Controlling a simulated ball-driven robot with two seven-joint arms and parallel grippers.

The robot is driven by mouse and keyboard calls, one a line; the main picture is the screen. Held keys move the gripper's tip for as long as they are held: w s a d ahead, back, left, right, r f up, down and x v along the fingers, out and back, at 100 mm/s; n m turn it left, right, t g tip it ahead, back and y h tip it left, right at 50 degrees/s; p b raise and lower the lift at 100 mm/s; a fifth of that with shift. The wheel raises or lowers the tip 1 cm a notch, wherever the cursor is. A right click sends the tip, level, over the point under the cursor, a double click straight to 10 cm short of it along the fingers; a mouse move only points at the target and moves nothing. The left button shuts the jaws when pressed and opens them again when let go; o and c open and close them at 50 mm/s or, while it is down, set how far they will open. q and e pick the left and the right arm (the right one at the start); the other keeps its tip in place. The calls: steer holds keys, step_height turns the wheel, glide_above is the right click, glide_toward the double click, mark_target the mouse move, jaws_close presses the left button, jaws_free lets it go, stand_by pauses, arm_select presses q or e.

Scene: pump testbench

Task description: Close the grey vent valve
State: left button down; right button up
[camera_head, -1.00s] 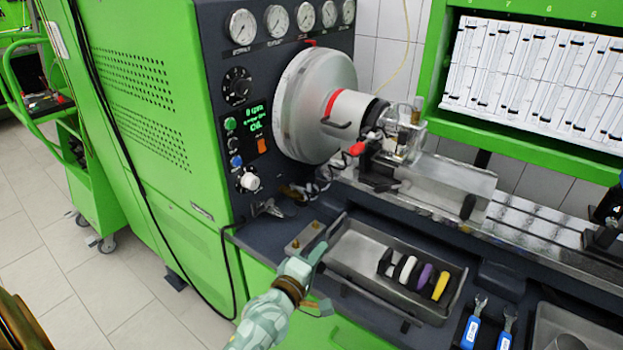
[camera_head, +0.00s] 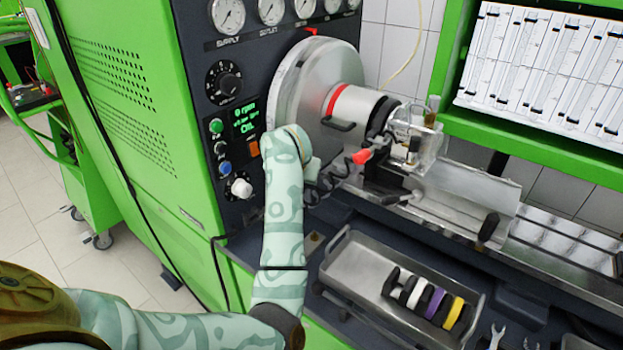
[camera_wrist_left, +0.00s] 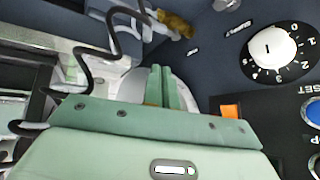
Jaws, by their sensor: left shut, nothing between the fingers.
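A grey metal fitting (camera_wrist_left: 225,4), perhaps the grey vent valve, is cut off at the top edge of the left wrist view. It is beside a brass fitting (camera_wrist_left: 176,25) on the dark panel; its handle position cannot be told. In the head view my raised left arm hides this part of the panel. My left gripper (camera_wrist_left: 163,82) is shut and empty in the left wrist view, its fingers apart from both fittings. In the head view its fingers are hidden behind my wrist. My right gripper is not in view.
Dark hoses (camera_wrist_left: 90,62) hang close by. The large metal disc (camera_head: 300,90) stands beside my wrist. A tray (camera_head: 350,262) with coloured pieces lies below.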

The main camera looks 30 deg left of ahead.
mark_target(308, 190)
arm_select(q)
steer(key=shift+w+d+r+n+h, duration=0.15)
steer(key=shift+d+n+h, duration=0.1)
steer(key=shift+d, duration=0.15)
steer(key=shift+w+d+r+n+h, duration=0.15)
steer(key=shift+d+h, duration=0.1)
steer(key=shift+d, duration=0.1)
steer(key=b+x, duration=0.2)
steer(key=x, duration=0.6)
steer(key=shift+w+a+f+b, duration=0.1)
steer(key=shift+w+f+b, duration=0.1)
steer(key=shift+f+b, duration=0.1)
steer(key=shift+w+a+f, duration=0.2)
steer(key=shift+w+f, duration=0.3)
